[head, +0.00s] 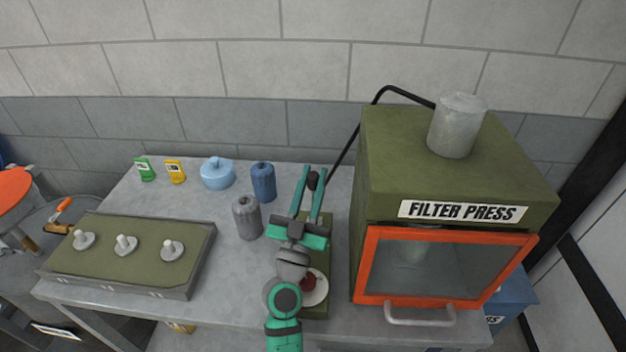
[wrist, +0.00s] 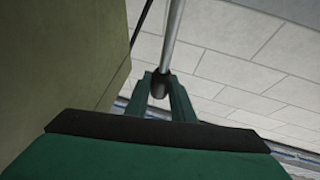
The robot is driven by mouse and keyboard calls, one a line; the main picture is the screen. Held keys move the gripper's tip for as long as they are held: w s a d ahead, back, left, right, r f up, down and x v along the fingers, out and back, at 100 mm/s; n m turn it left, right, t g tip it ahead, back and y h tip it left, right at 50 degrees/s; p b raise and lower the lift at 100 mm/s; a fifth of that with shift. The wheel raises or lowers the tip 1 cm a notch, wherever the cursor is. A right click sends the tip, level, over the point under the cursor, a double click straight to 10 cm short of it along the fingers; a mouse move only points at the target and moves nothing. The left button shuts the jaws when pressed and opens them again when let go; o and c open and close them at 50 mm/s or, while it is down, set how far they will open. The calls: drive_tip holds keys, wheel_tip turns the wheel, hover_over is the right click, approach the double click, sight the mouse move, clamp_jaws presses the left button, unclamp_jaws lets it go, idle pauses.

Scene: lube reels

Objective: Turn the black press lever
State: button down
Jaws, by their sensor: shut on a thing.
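My teal gripper (head: 314,172) is beside the left side of the green filter press (head: 455,185). Its two fingers are shut on the black knob (head: 313,181) of the press lever. In the wrist view the black knob (wrist: 160,87) sits between the fingertips of my gripper (wrist: 161,80). A grey metal rod (wrist: 174,35) runs up from the knob there. In the head view most of the lever is hidden by my gripper and arm.
A grey canister (head: 248,218) and a blue canister (head: 263,182) stand close left of my gripper. A black pipe (head: 348,155) bends from behind the press. A white round plate (head: 318,291) lies partly under my arm. A tray with several pegs (head: 125,255) is at left.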

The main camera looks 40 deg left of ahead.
drive_tip(key=c, duration=1.5)
unclamp_jaws()
drive_tip(key=shift+c, duration=0.2)
drive_tip(key=shift+r, duration=0.1)
